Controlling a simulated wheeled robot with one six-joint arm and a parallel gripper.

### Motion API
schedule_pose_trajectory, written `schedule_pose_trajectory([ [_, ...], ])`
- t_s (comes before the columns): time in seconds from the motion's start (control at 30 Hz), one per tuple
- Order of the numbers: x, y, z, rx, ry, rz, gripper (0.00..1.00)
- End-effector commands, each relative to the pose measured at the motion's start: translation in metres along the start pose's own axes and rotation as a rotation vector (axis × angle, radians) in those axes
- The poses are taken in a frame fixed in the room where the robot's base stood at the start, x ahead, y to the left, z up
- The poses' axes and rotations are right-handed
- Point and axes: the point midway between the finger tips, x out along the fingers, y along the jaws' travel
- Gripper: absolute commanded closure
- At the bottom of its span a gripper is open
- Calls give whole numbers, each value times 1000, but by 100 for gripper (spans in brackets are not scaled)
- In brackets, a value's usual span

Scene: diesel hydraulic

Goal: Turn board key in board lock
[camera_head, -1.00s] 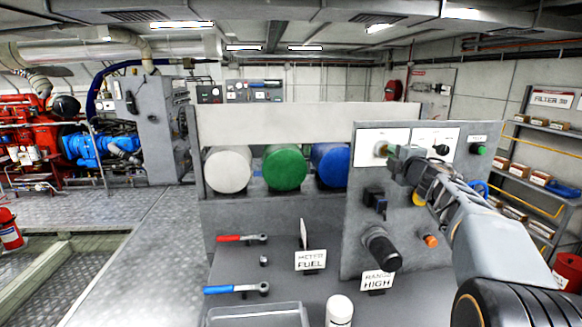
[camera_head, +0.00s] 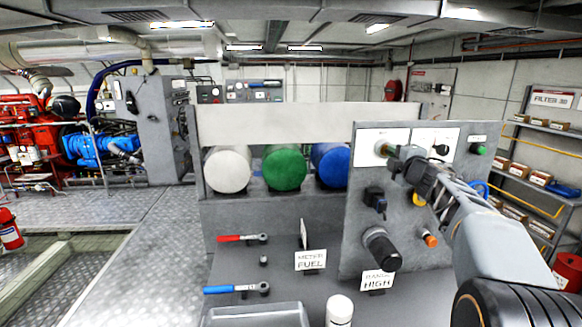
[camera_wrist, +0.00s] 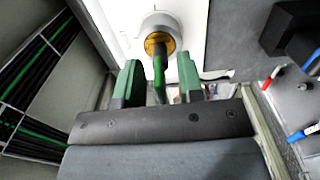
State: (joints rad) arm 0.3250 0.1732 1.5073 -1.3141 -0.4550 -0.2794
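The board lock (camera_wrist: 160,32) is a round grey collar with a brass face on a white plate in the wrist view. In the head view the lock (camera_head: 381,148) sits at the upper left of the upright grey panel. The board key (camera_wrist: 159,68) is a thin green piece sticking out from the brass face. My gripper (camera_wrist: 158,80) has its two green fingers apart, one on each side of the key, with a visible gap on both sides. In the head view my gripper (camera_head: 396,164) is close in front of the lock and hides the key.
The panel (camera_head: 365,232) also carries a dark block switch (camera_head: 375,198), a black knob (camera_head: 381,247), an orange button (camera_head: 430,240) and a green button (camera_head: 478,149). Red (camera_head: 240,238) and blue (camera_head: 235,289) handled levers stand left on the bench.

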Motion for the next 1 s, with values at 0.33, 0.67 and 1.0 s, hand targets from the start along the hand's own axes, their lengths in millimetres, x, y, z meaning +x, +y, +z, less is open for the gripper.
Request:
schedule_pose_trajectory([
  [0.33, -19, -1, 0, 0, 0, 0, 65],
  [0.67, -35, 0, 0, 0, 0, 0, 65],
  [1.0, -35, 0, 0, 0, 0, 0, 65],
])
